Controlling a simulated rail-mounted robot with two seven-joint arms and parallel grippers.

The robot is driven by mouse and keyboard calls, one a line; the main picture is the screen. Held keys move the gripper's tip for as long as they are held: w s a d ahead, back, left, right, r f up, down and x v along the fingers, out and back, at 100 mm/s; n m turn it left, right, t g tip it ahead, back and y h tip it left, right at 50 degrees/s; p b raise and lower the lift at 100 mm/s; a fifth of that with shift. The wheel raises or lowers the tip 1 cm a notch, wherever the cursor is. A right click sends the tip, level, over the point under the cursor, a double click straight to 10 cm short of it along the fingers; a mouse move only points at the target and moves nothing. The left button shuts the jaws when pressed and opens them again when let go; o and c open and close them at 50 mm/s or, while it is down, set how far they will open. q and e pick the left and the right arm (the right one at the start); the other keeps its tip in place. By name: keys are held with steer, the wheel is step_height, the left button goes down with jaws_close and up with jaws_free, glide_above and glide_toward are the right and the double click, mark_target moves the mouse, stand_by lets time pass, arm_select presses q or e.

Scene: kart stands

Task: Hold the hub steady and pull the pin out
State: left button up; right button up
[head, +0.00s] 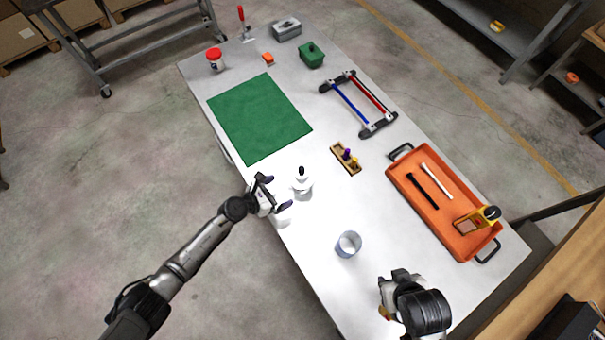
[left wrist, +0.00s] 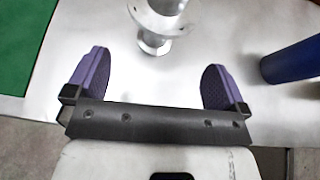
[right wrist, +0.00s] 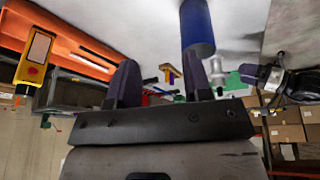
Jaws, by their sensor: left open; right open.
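The hub (head: 303,185) is a pale metal piece standing upright on the table near its left edge. A dark-tipped pin (head: 301,171) appears to stick up from its top. In the left wrist view the hub (left wrist: 158,22) shows a round flange on a stem, cut off by the top edge. My left gripper (head: 275,193) is open beside the hub, which is ahead of its purple fingers and apart from them. My right gripper (head: 387,296) is open and empty near the table's lower end. The hub (right wrist: 222,78) looks small and distant in the right wrist view.
An orange tray (head: 409,187) lies along the right edge. A wooden block with pegs (head: 345,159), a green mat (head: 260,118) and a red-and-blue rod frame (head: 361,104) lie farther back.

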mark_target(299, 184)
arm_select(q)
steer(key=shift+a+f+m, duration=0.1)
steer(key=shift+a+m, duration=0.05)
steer(key=shift+m, duration=0.15)
steer(key=shift+w+f+g, duration=0.15)
steer(key=shift+f+g, duration=0.05)
steer(key=shift+g, duration=0.2)
steer(key=b+x, duration=0.4)
steer(key=x, duration=0.3)
steer(key=shift+f, duration=0.15)
steer(key=shift+b+x, duration=1)
steer(key=shift+x, duration=0.25)
arm_select(e)
step_height(299, 184, down, 6)
steer(key=s, duration=0.1)
steer(key=shift+s+r, duration=0.1)
arm_select(q)
steer(key=c, duration=1.4)
steer(key=shift+c, duration=0.2)
arm_select(e)
steer(key=shift+c, duration=0.3)
